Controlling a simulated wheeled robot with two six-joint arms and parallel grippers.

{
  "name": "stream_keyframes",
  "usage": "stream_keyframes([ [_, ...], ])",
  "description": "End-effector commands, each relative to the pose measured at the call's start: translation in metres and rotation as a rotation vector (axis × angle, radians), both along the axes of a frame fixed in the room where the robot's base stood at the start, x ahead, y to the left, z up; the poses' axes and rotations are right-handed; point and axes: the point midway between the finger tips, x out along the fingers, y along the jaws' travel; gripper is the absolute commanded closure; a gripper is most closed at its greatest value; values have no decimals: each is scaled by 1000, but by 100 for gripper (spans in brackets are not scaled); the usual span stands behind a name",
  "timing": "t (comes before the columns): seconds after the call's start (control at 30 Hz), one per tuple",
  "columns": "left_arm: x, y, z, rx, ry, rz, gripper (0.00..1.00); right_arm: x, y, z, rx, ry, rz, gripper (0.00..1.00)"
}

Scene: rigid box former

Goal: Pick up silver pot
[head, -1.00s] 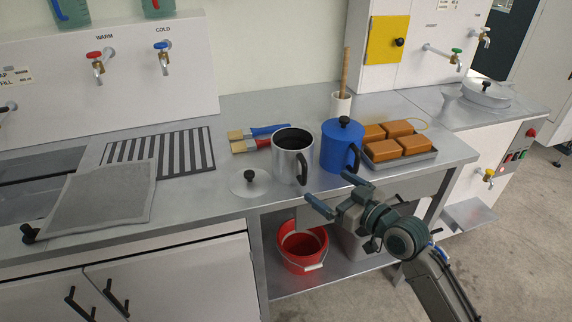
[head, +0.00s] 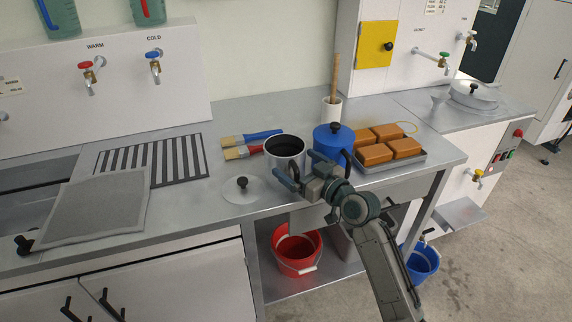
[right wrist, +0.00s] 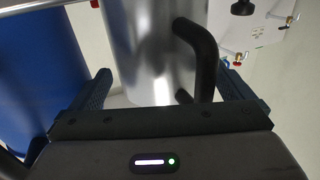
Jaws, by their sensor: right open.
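The silver pot (head: 283,148) stands upright on the steel counter, open at the top, with a dark inside. Its black handle shows in the right wrist view (right wrist: 205,50), and my gripper partly covers it in the head view. My right gripper (head: 301,169) is open in front of the pot. In the right wrist view the handle lies between the two fingers (right wrist: 165,90), nearer the right finger, with the silver pot's wall (right wrist: 145,50) just beyond. I cannot tell whether a finger touches it. My left gripper is not in view.
A blue lidded pot (head: 333,138) stands close to the right of the silver pot. A round lid (head: 243,191) lies to its left, brushes (head: 250,138) behind. A tray (head: 420,160) of brown blocks is farther right. A red bucket (head: 297,254) sits on the shelf below.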

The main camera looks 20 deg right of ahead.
Motion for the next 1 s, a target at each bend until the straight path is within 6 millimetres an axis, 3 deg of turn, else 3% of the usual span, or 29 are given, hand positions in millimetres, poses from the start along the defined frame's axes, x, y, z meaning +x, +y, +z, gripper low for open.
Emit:
stream_keyframes([
  [0.1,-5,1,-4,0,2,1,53,12,6,1,2,1,0,0],
  [0.37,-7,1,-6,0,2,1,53,14,6,-1,0,0,0,0],
  [0.6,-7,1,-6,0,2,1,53,14,6,0,0,-2,0,40],
  [1.0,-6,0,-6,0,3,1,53,15,6,9,-1,-4,-1,40],
])
